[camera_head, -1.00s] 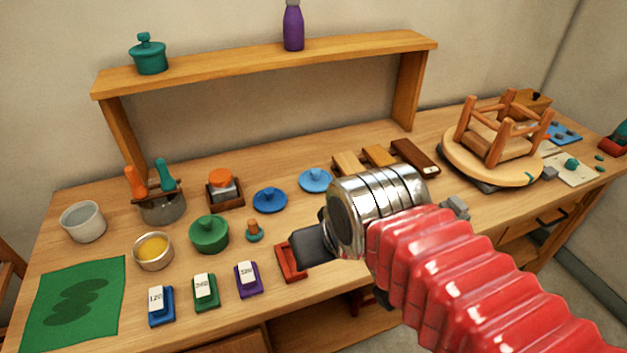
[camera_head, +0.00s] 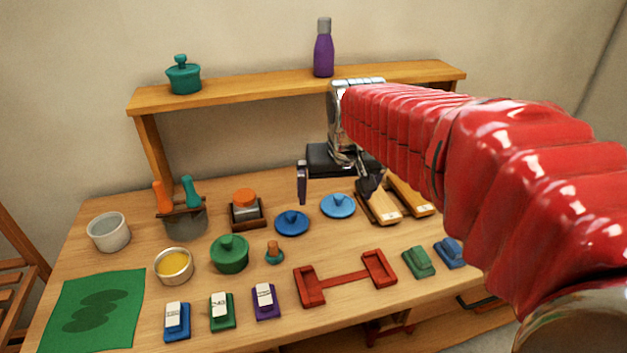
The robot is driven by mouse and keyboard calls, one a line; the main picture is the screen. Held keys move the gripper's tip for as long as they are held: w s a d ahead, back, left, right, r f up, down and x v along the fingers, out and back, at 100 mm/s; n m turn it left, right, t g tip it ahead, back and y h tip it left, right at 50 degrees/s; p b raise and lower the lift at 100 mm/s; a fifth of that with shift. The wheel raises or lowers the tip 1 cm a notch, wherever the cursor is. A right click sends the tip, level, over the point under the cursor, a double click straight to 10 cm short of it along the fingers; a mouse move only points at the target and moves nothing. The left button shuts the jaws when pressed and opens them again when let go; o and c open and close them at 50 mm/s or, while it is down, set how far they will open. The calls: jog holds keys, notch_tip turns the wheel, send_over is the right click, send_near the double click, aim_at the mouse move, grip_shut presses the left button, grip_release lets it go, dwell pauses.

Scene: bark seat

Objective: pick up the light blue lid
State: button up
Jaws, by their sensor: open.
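The light blue lid (camera_head: 338,206) is a round disc with a small knob, lying on the bench right of a darker blue lid (camera_head: 292,223). My gripper (camera_head: 334,188) is above the bench, with its black fingers spread and pointing down, one on the left and one on the right. In the picture the light blue lid shows between and just below the fingers. The lid is in plain view and nothing is held. How high the fingers are above the lid is hard to tell.
Wooden blocks (camera_head: 409,196) lie right of the light blue lid, close to the right finger. A red rack (camera_head: 345,280) lies in front. A green lidded pot (camera_head: 229,254) and a small orange-topped peg (camera_head: 274,253) stand front left. The raised shelf (camera_head: 230,92) runs behind my arm.

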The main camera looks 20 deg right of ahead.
jog(key=w+d+f, duration=0.3)
jog(key=w, duration=0.6)
jog(key=m+g, duration=0.1)
jog(key=m, duration=0.1)
send_near(339, 198)
notch_tip(339, 198, up, 2)
jog(key=a, duration=0.1)
jog(key=shift+s+a+r, duration=0.1)
jog(key=shift+s, duration=0.15)
jog(key=x, duration=0.8)
jog(key=shift+f, duration=0.2)
jog(key=shift+d+f, duration=0.1)
jog(key=shift+d, duration=0.1)
jog(key=shift+d+x, duration=0.2)
jog(key=shift+x, duration=1.1)
jog(key=shift+d+x, duration=0.15)
jog(key=shift+x, duration=1.15)
jog(key=shift+w, duration=0.1)
